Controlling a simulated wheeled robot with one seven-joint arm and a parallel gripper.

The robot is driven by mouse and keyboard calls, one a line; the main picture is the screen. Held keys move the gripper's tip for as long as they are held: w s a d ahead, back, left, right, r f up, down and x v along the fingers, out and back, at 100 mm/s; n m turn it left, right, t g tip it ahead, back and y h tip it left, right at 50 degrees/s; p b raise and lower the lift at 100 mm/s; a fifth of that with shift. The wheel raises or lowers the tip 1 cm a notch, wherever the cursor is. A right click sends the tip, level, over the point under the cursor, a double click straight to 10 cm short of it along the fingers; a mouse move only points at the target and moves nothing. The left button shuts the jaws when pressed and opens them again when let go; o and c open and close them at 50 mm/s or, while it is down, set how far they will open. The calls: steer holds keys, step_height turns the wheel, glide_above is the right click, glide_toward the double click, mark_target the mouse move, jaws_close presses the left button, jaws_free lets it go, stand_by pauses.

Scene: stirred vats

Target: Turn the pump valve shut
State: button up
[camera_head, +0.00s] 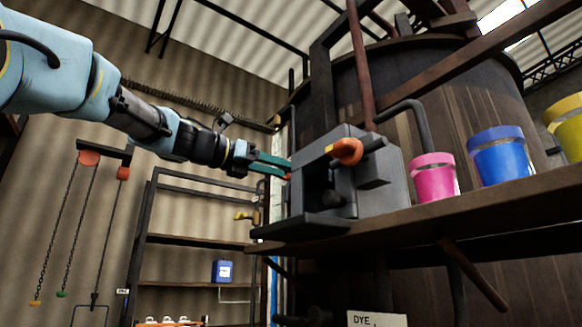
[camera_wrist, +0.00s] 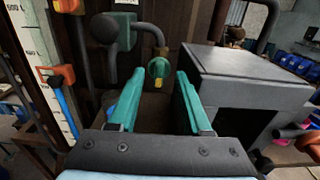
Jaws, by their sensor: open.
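A grey pump box (camera_head: 380,185) stands on a dark shelf, with an orange-and-yellow handle (camera_head: 345,151) on its front. The box also shows at the right in the wrist view (camera_wrist: 245,68). My gripper (camera_head: 284,169) is at the box's left side, its green fingers pointing towards it. In the wrist view my gripper (camera_wrist: 158,95) is open, with nothing between its fingers. A round green knob with a yellow tip (camera_wrist: 158,68) shows beyond the fingertips, on dark pipework, apart from them. I cannot tell which of these is the pump valve.
A pink pot (camera_head: 434,180) and a blue pot (camera_head: 500,157) stand on the shelf (camera_head: 480,215) right of the box. A large wooden vat (camera_head: 470,100) rises behind. In the wrist view, an orange fitting (camera_wrist: 55,75) sits on a scaled gauge at left.

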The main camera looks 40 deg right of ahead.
steer(key=d, duration=0.3)
steer(key=shift+s+d+p, duration=0.1)
steer(key=shift+d+p, duration=0.1)
steer(key=shift+p, duration=0.15)
jaws_close()
stand_by(0.4)
